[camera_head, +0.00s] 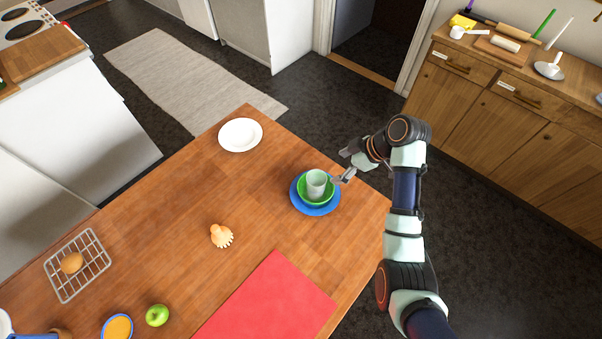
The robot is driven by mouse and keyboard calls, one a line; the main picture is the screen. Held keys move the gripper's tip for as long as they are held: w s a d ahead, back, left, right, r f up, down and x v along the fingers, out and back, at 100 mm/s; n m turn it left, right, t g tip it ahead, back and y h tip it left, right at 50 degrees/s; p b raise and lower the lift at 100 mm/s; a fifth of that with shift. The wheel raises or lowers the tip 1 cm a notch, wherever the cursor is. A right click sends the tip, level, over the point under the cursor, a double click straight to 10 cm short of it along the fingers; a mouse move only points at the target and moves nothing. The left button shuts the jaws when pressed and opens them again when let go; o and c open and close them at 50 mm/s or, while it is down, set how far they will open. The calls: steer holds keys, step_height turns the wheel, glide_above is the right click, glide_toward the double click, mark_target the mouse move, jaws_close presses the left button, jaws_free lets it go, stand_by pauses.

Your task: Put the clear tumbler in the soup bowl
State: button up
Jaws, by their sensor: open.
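The clear tumbler (316,182), pale and greenish, stands in the green bowl (302,193), roughly upright. The green bowl sits on a blue plate (313,211) near the right corner of the wooden table. My gripper (343,167) is open just to the right of the tumbler, close to its rim. I cannot tell whether a finger touches the tumbler or the bowl. The tumbler's base is hidden inside the bowl.
A green apple (157,315) and a wire rack (98,262) are at the lower left. The table's middle has free room.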

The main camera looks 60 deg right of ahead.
steer(key=w+a+r+t+h, duration=0.1)
steer(key=w+a+r, duration=0.1)
steer(key=w+a, duration=0.5)
steer(key=w+a+r+t, duration=0.15)
steer(key=w+a, duration=0.25)
steer(key=a, duration=0.8)
steer(key=w+a+r+h, duration=0.1)
steer(key=w+a+r, duration=0.3)
steer(key=a, duration=0.5)
steer(key=s+a+r+m+t, duration=0.1)
steer(key=a+r+t, duration=0.1)
steer(key=a, duration=0.6)
steer(key=s+a+r+m+t, duration=0.1)
steer(key=a+r+t, duration=0.1)
steer(key=a+r, duration=0.3)
steer(key=a, duration=0.3)
steer(key=shift+s+a+y, duration=0.2)
steer(key=shift+s+y, duration=0.1)
steer(key=shift+y, duration=0.1)
